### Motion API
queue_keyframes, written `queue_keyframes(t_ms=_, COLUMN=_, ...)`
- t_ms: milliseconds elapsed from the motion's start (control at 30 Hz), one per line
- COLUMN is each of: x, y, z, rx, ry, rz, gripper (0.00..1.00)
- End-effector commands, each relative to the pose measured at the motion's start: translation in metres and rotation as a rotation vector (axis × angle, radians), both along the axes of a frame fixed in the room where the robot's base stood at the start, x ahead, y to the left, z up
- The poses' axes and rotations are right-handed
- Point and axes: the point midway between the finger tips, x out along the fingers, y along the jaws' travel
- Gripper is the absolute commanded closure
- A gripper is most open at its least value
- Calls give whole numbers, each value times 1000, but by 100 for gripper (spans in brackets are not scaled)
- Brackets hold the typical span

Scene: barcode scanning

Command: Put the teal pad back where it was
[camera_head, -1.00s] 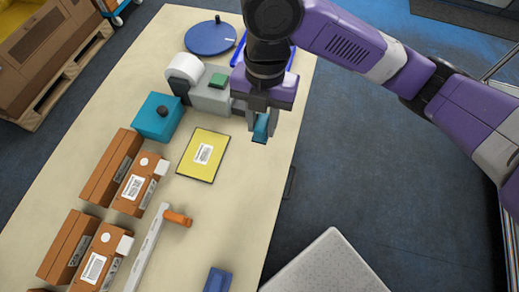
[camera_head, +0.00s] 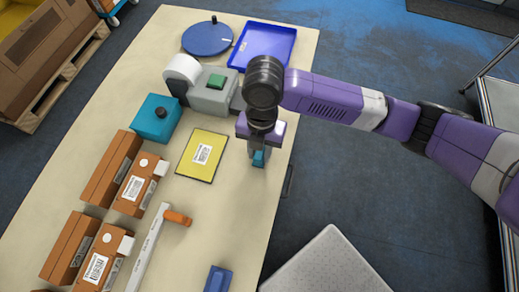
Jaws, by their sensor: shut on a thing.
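My gripper (camera_head: 258,153) points down over the right side of the table, to the right of the yellow barcode board. It is shut on the teal pad (camera_head: 258,159), whose lower end shows below the fingers. The rest of the pad is hidden by the fingers. I cannot tell whether the pad touches the table.
A yellow barcode board (camera_head: 203,154), a teal box with a black knob (camera_head: 148,122), a grey machine (camera_head: 211,97) and a blue tray (camera_head: 279,37) are on the table (camera_head: 222,215). Orange cartons (camera_head: 135,187) stand left.

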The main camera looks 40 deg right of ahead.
Motion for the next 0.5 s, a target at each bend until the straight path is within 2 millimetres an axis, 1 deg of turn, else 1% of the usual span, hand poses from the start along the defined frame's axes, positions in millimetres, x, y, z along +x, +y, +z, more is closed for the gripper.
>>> queue_keyframes(t_ms=200, x=0, y=0, z=0, rx=1, ry=-1, rz=0, gripper=100)
queue_keyframes(t_ms=333, x=0, y=0, z=-4, rx=1, ry=-1, rz=0, gripper=100)
queue_keyframes(t_ms=367, x=0, y=0, z=-3, rx=1, ry=-1, rz=0, gripper=66)
queue_keyframes(t_ms=433, x=0, y=0, z=-3, rx=1, ry=-1, rz=0, gripper=52)
queue_keyframes(t_ms=467, x=0, y=0, z=-3, rx=1, ry=-1, rz=0, gripper=50)
queue_keyframes(t_ms=500, x=0, y=0, z=-2, rx=1, ry=-1, rz=0, gripper=50)
